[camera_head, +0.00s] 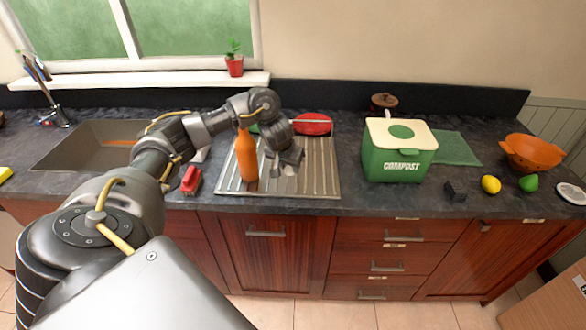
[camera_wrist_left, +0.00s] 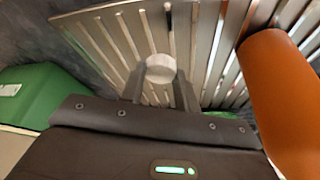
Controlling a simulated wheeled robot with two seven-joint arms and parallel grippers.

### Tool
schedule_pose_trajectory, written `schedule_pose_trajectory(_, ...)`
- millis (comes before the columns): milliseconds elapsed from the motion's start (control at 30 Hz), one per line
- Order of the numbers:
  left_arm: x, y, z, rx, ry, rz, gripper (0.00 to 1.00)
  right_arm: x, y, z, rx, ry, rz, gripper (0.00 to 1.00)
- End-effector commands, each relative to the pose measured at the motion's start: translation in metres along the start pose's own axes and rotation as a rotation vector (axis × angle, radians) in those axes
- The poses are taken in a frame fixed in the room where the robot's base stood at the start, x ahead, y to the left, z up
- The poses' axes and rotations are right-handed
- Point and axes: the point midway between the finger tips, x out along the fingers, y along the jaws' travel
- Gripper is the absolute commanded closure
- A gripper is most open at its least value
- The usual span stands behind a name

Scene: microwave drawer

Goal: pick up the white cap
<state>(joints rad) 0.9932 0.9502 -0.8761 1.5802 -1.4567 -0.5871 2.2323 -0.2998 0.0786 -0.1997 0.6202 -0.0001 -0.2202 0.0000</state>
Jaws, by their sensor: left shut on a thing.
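The white cap (camera_wrist_left: 160,68) shows in the left wrist view between the fingertips of my left gripper (camera_wrist_left: 158,85), over the ribbed metal drying rack. In the head view, my left gripper (camera_head: 284,166) is over the rack, and a small pale patch at its tips is probably the cap (camera_head: 289,170). The gripper is shut on the cap. Whether the cap still touches the rack is hard to tell. My right gripper is not in view.
An orange bottle (camera_head: 246,156) stands on the drying rack (camera_head: 318,180), close to my left gripper; it also shows in the left wrist view (camera_wrist_left: 275,95). A red brush (camera_head: 191,180) lies left of the rack. A green compost bin (camera_head: 398,152) stands right of it.

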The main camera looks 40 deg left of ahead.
Motion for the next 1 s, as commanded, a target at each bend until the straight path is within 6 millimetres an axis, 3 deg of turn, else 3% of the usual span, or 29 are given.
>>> schedule_pose_trajectory(33, -0.025, -0.006, 0.0, 0.005, 0.006, -0.004, 0.89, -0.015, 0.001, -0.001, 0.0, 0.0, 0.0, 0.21)
schedule_pose_trajectory(167, -0.062, -0.012, 0.012, 0.004, 0.004, -0.002, 0.89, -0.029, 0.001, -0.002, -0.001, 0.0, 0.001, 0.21)
schedule_pose_trajectory(400, -0.096, -0.026, 0.054, 0.003, 0.0, -0.001, 0.89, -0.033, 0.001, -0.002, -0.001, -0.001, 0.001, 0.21)
schedule_pose_trajectory(633, -0.117, -0.034, 0.074, 0.0, 0.0, -0.001, 0.89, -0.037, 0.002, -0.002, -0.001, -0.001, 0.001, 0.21)
schedule_pose_trajectory(1000, -0.12, -0.035, 0.079, -0.001, -0.001, 0.0, 0.89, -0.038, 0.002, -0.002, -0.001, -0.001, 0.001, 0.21)
